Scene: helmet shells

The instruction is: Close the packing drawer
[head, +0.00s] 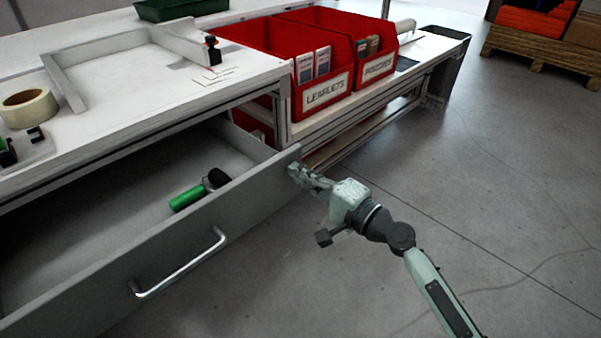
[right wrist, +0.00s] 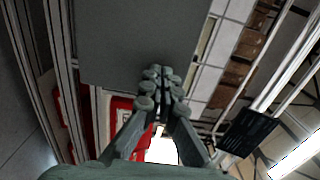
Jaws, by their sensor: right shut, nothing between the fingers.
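The packing drawer (head: 160,240) is pulled out from under the white bench, its inside open to view. A silver bar handle (head: 182,266) is on its grey front panel. A green-handled roller (head: 200,190) lies in the drawer. My right gripper (head: 294,170) is shut and empty at the right end of the drawer front, by its top corner. In the right wrist view the shut fingers (right wrist: 160,75) overlap the edge of a grey panel (right wrist: 140,45); I cannot tell whether they touch it. My left gripper is not in view.
Two red bins (head: 320,75), labelled as leaflets and another item, stand on the bench's right part. A tape roll (head: 28,107) and a white tray frame (head: 110,58) are on the bench top (head: 140,108). The floor (head: 450,190) on the right is clear; a pallet (head: 540,55) stands far back.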

